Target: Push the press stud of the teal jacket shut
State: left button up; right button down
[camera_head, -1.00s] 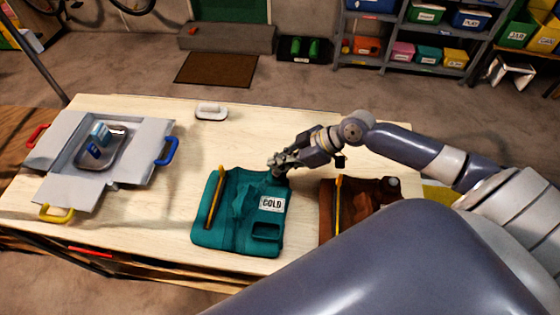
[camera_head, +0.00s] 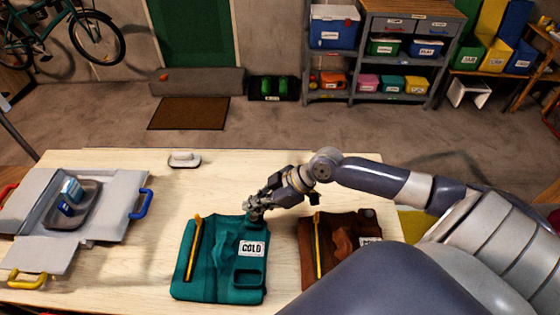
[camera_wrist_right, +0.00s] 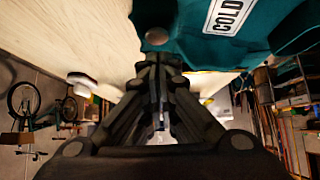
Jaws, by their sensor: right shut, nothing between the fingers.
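The teal jacket (camera_head: 217,270) lies flat on the pale wooden table, with a yellow-orange strip at its left and a COLD label at its right. In the right wrist view, the jacket (camera_wrist_right: 190,40) shows at the top, with a round grey-brown press stud (camera_wrist_right: 157,37) at its edge. My right gripper (camera_head: 254,209) is shut and empty at the jacket's far right corner, hiding the stud in the head view. In the wrist view its fingertips (camera_wrist_right: 158,60) are just short of the stud; contact cannot be told. My left gripper is not in view.
A brown jacket (camera_head: 338,245) lies close on the right, partly behind my arm. A grey open-flapped box (camera_head: 105,215) with coloured handles holds a tray at the left. A white-handled brush-like item (camera_head: 184,160) sits at the back. The table between is clear.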

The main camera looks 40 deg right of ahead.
notch_tip(320, 180, up, 3)
jog(key=shift+f+p, duration=0.15)
jog(key=shift+p, duration=0.4)
jog(key=shift+s+d+f+b, duration=0.1)
jog(key=shift+s+d+b, duration=0.35)
jog(key=shift+d+b, duration=0.35)
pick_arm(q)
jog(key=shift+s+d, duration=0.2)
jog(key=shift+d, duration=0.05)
pick_arm(e)
jog(key=v, duration=0.8)
jog(key=shift+a+r, duration=0.25)
jog(key=shift+r, duration=0.1)
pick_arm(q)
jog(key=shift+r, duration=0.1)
